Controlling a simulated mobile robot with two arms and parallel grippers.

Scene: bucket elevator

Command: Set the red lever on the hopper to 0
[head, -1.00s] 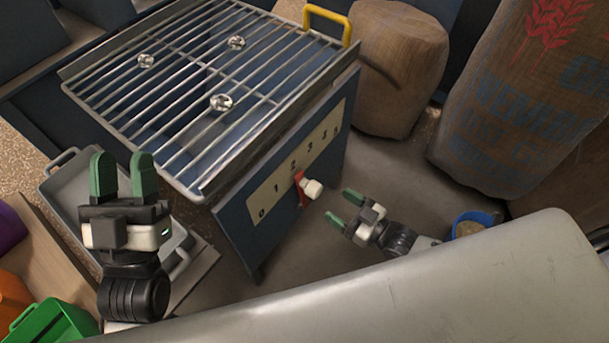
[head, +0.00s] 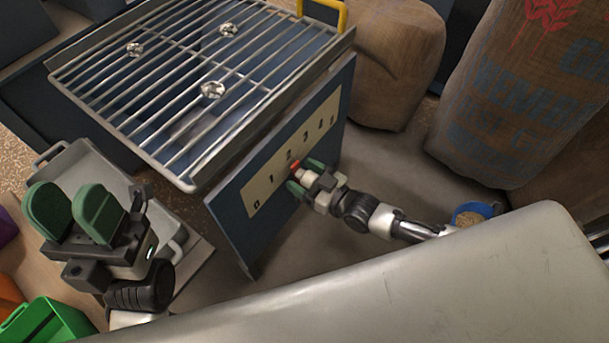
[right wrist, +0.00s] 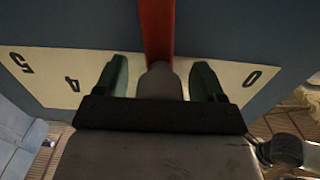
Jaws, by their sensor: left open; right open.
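The blue hopper (head: 232,222) has a pale scale plate (head: 262,190) numbered from 0 upward on its side. The red lever (head: 295,165) stands near the 2 in the head view, and in the right wrist view (right wrist: 157,30) it ends in a pale knob (right wrist: 160,82). My right gripper (head: 306,176) is open at the lever, its green fingers on either side of the knob with small gaps showing. The gripper hides the scale's middle numbers in the right wrist view. My left gripper (head: 70,203) is open and empty, left of the hopper.
A wire grate (head: 150,105) with several shiny knobs covers the hopper top. A grey tray (head: 95,165) lies behind my left gripper. Burlap sacks (head: 520,110) stand at the right. A blue bucket (head: 487,208) sits near my right arm. A green bin (head: 55,322) is at lower left.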

